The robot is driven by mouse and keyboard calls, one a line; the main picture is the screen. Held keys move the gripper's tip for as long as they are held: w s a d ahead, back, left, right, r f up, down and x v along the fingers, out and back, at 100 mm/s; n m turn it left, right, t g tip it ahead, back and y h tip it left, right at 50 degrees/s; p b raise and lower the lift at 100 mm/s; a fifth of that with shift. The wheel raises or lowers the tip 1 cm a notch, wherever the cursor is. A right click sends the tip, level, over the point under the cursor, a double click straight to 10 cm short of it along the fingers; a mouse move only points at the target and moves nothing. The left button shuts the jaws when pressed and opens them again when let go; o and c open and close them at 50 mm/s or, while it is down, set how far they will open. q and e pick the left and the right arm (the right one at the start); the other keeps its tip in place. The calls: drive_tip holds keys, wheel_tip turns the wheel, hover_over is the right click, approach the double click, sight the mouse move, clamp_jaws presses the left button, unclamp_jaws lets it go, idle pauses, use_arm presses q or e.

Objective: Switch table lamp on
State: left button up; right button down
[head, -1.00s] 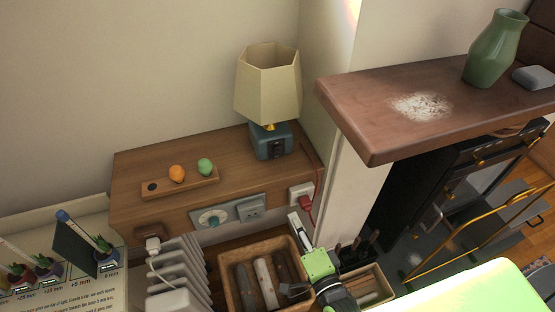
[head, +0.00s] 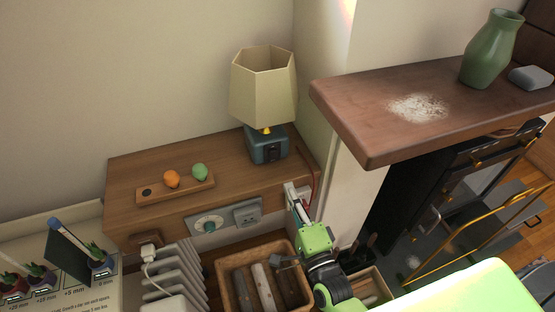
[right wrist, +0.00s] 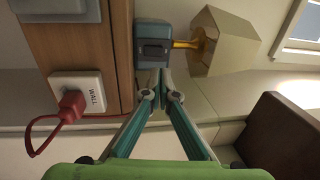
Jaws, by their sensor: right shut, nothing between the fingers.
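The table lamp (head: 262,92) has a cream faceted shade and a blue-grey base (head: 258,148), and stands at the right end of the wooden cabinet. A dark switch (head: 272,153) is on the base's front. The shade shows no clear glow. In the right wrist view, the lamp base (right wrist: 144,34) and dark switch (right wrist: 154,50) are just beyond my fingertips. My right gripper (head: 291,189) is shut and empty, in front of the cabinet and below the lamp; its fingers (right wrist: 162,80) meet in the wrist view. Contact with the lamp cannot be told. My left gripper is not in view.
A red plug (right wrist: 70,103) sits in a white socket (right wrist: 88,88) on the cabinet front. The wooden shelf (head: 360,140) with a green vase (head: 490,50) juts out at right. A basket (head: 230,290) and radiator (head: 180,275) stand below. The cabinet top holds a small tray (head: 155,194).

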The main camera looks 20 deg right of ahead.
sight(274, 153)
drive_tip(key=w, duration=0.3)
drive_tip(key=w+r+p, duration=0.1)
drive_tip(key=w, duration=0.6)
drive_tip(key=shift+a+r, duration=0.15)
drive_tip(key=p, duration=0.1)
drive_tip(key=r+p, duration=0.1)
drive_tip(key=p, duration=0.1)
drive_tip(key=shift+w+g, duration=0.25)
drive_tip(key=shift+g, duration=0.05)
drive_tip(key=shift+f+b, duration=0.35)
drive_tip(key=shift+b, duration=0.05)
